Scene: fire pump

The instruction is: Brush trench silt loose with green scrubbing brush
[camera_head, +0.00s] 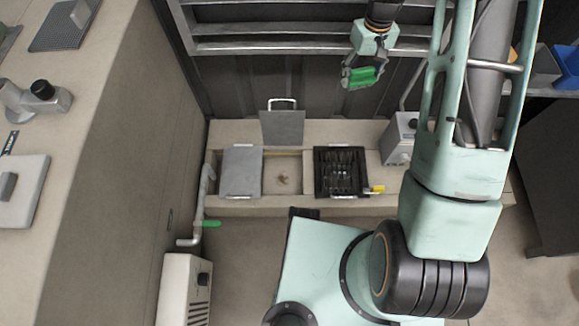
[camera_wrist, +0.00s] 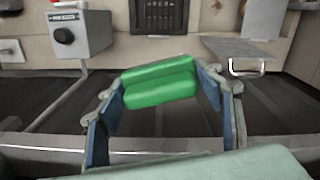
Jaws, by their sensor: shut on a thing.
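My gripper (camera_head: 360,72) is shut on the green scrubbing brush (camera_head: 362,77). In the wrist view the green block of the brush (camera_wrist: 160,88) lies between the blue-padded fingers, and its bristles cannot be made out. The gripper is up at the back, beyond the trench and in front of the rails. The trench (camera_head: 269,202) runs across a low beige ledge. Its uncovered section shows a small brown patch, seemingly silt (camera_head: 283,178). The brush is apart from it.
A grey cover (camera_head: 241,172) lies left of the open section. A grey plate with a handle (camera_head: 283,127) is behind it. A black basket (camera_head: 341,185) is to the right, near a yellow piece (camera_head: 377,188). A grey box (camera_head: 398,138) and a green-handled pipe (camera_head: 210,223) flank the trench.

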